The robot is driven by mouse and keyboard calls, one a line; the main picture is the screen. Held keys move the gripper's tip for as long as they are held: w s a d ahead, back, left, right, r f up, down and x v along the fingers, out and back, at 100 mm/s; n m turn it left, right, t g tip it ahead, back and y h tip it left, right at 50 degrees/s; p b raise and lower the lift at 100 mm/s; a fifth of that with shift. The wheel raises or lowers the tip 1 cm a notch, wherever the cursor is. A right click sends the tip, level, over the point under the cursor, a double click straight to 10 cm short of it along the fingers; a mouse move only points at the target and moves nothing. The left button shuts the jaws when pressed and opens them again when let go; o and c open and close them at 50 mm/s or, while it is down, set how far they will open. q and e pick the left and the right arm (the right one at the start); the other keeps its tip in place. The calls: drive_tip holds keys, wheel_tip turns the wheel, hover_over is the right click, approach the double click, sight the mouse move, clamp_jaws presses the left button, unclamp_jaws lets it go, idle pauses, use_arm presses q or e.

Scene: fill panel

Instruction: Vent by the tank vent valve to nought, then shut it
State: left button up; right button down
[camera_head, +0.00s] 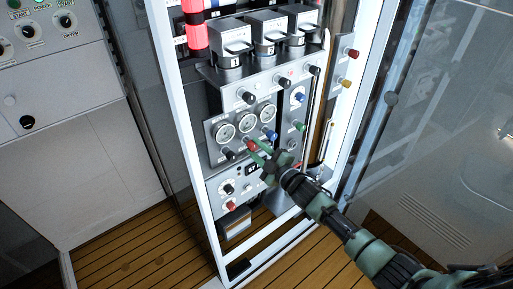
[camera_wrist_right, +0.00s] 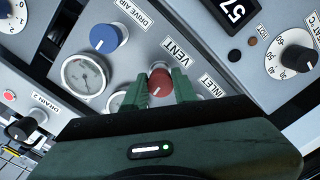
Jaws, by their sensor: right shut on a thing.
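The red knob labelled VENT (camera_wrist_right: 159,81) sits on the grey gauge panel. It also shows in the head view (camera_head: 251,145), below the row of round gauges. My right gripper (camera_wrist_right: 159,88) is shut on this red knob, with one green finger on each side of it. In the head view, my right gripper (camera_head: 257,153) reaches the panel from the lower right. A round gauge (camera_wrist_right: 86,75) shows beside the knob in the wrist view; its reading is too small to tell. Another gauge is partly hidden behind my gripper. My left gripper is not in view.
A blue DRIVE AIR knob (camera_wrist_right: 105,38) and a black knob (camera_wrist_right: 20,130) near the DRAIN 2 label are close by. A display (camera_wrist_right: 228,14) shows 57. Capped units (camera_head: 270,32) stand on the shelf above. A glass door (camera_head: 440,120) is at the right.

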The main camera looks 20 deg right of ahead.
drive_tip(key=shift+m, duration=0.6)
drive_tip(key=shift+f, duration=0.1)
drive_tip(key=c, duration=1.1)
unclamp_jaws()
drive_tip(key=shift+s, duration=0.1)
drive_tip(key=b+v, duration=0.1)
drive_tip(key=v, duration=0.6)
drive_tip(key=shift+s+d, duration=0.15)
drive_tip(key=shift+s, duration=0.15)
